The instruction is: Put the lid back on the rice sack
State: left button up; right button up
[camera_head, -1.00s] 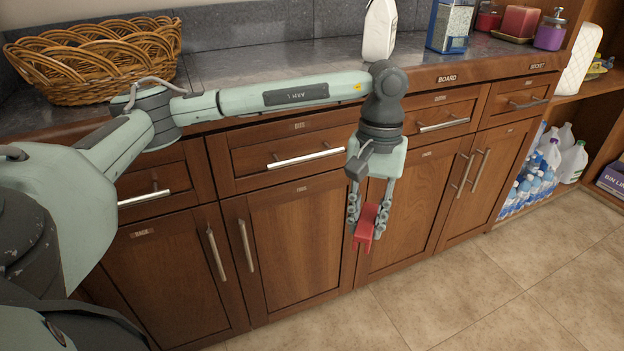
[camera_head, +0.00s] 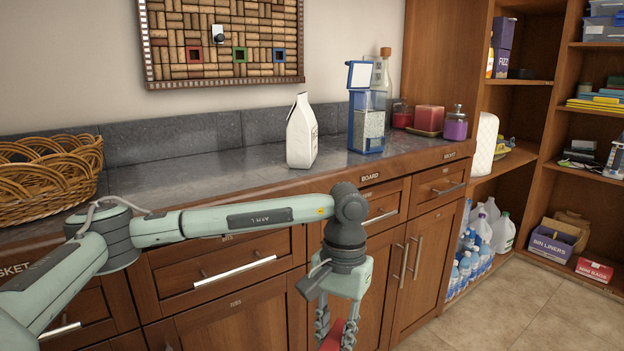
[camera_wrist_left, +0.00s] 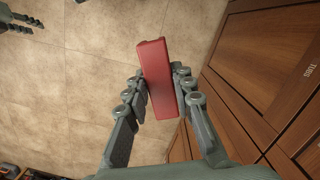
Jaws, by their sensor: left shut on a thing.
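A white sack (camera_head: 301,135) with a pinched top stands upright on the grey counter; it seems to be the rice sack. No separate lid shows on it. My left gripper (camera_head: 333,341) is low in front of the cabinets, below the counter's edge. It is shut on a long red piece (camera_wrist_left: 160,80), held between both fingers in the left wrist view. The head view cuts off most of the red piece (camera_head: 333,336). Dark segmented fingers at the left wrist view's top left corner look like my right gripper (camera_wrist_left: 30,22), apart and empty.
A clear blue-framed container (camera_head: 368,125) with its blue-edged lid raised stands right of the sack. Red and purple jars (camera_head: 455,128) are beyond it. A wicker basket (camera_head: 50,180) sits at the left. The counter (camera_head: 210,175) between basket and sack is clear.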

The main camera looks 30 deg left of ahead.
aim_at(302, 127)
jog(key=i+l, duration=0.45)
jog(key=i, duration=0.15)
jog(key=i+l, duration=0.4)
jog(key=i, duration=0.2)
jog(key=u, duration=1.7)
